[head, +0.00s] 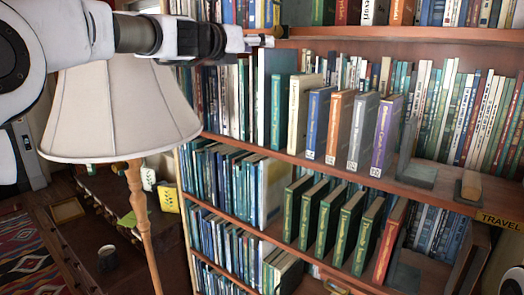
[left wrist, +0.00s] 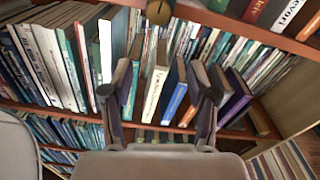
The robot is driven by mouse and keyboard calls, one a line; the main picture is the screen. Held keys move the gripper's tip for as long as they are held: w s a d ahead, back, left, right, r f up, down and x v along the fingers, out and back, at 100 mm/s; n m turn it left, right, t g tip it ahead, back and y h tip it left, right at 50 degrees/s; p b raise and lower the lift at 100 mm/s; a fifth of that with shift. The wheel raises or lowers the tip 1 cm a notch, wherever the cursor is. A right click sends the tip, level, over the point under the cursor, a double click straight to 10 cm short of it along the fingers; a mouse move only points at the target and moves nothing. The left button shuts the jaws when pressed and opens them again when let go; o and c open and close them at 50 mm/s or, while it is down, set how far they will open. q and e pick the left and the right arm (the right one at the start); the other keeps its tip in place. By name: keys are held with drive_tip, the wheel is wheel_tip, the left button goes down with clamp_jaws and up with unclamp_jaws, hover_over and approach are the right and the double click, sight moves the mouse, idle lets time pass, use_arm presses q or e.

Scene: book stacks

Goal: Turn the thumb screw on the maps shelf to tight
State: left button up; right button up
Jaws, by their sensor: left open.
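A round brass knob, the thumb screw (left wrist: 159,12), shows at the top of the left wrist view, in front of an upper shelf edge. In the head view a small brass part (head: 280,32) shows at that shelf's edge, just past my gripper's tips. My left gripper (head: 258,41) reaches in from the left at that height. Its two fingers stand wide apart in the left wrist view (left wrist: 163,92), with nothing between them. The knob appears beyond the fingertips, apart from them. I cannot read a maps label or the knob's setting. My right gripper is not seen.
A white lampshade (head: 122,105) stands close below my left arm. Several upright books (head: 340,125) fill the shelf under the gripper, with green books (head: 325,222) lower down. A TRAVEL label (head: 498,220) is on the shelf edge at right.

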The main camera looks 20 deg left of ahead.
use_arm(q)
drive_tip(key=w+f+g, duration=0.1)
drive_tip(key=w+f, duration=0.8)
wheel_tip(320, 180, down, 26)
drive_tip(key=s+g+y+b, duration=0.1)
drive_tip(key=g+b, duration=0.3)
drive_tip(key=shift+s+d+f, duration=0.2)
drive_tip(key=shift+s+f, duration=0.05)
drive_tip(key=shift+s, duration=0.1)
drive_tip(key=shift+o, duration=0.2)
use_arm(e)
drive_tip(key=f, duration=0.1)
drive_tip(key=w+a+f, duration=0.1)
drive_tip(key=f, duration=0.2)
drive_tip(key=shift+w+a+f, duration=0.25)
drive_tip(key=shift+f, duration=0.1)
use_arm(q)
drive_tip(key=shift+w, duration=0.15)
